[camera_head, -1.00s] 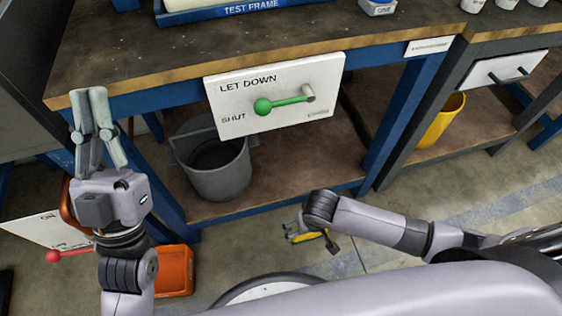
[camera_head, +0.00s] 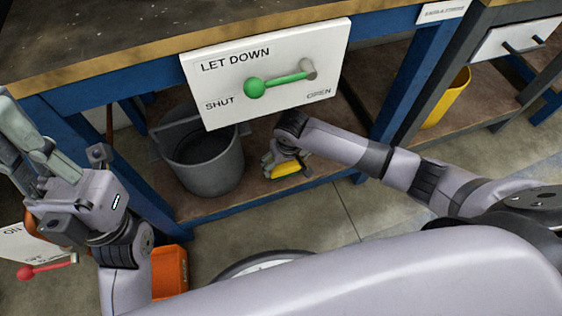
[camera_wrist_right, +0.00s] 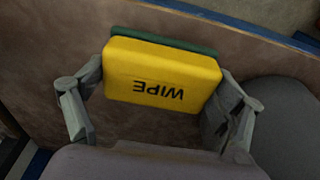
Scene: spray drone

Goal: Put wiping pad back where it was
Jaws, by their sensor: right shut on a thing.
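The yellow wiping pad (camera_wrist_right: 160,76) with a green edge and the word WIPE fills the middle of the right wrist view. My right gripper (camera_wrist_right: 158,90) is shut on it, one finger at each side. In the head view the pad (camera_head: 287,169) shows under my right gripper (camera_head: 282,157), over the lower shelf (camera_head: 320,175) beside the grey bucket. I cannot tell whether the pad touches the shelf. My left gripper (camera_head: 30,140) is at the left edge of the head view, its fingers close together and pointing up; whether it is open is unclear.
A grey bucket (camera_head: 205,170) stands on the lower shelf, just left of my right gripper. The LET DOWN panel (camera_head: 230,97) with a green lever (camera_head: 275,82) hangs above. A blue table leg (camera_head: 400,95) stands right. An orange container (camera_head: 170,268) is on the floor.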

